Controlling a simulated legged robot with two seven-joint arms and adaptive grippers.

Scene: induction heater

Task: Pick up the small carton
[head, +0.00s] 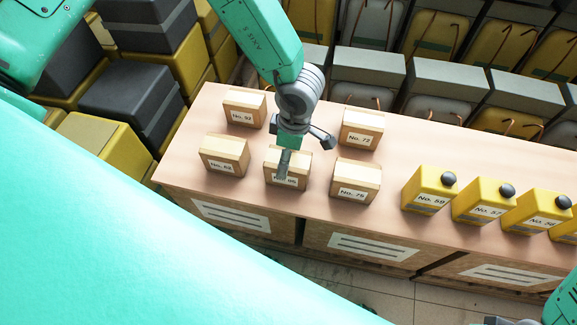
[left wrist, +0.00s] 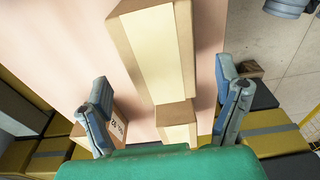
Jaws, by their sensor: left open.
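Several small tan cartons with white number labels stand on a table (head: 400,180) in the head view. My left gripper (head: 305,150) is open and low over the front middle carton (head: 287,179). One finger hangs in front of that carton and partly hides its label. In the left wrist view, the open fingers (left wrist: 165,97) point towards a pale-topped carton (left wrist: 153,50), with a smaller-looking carton (left wrist: 177,125) nearer the palm. I cannot tell whether a finger touches a carton. My right gripper is not clearly in view.
Neighbouring cartons No. 92 (head: 244,107), No. 72 (head: 362,127), No. 76 (head: 355,181) and one at left (head: 224,154) stand close by. Yellow boxes with dark knobs (head: 429,190) line the table's right. Stacked bins (head: 365,70) stand behind. Bare tabletop lies between the groups.

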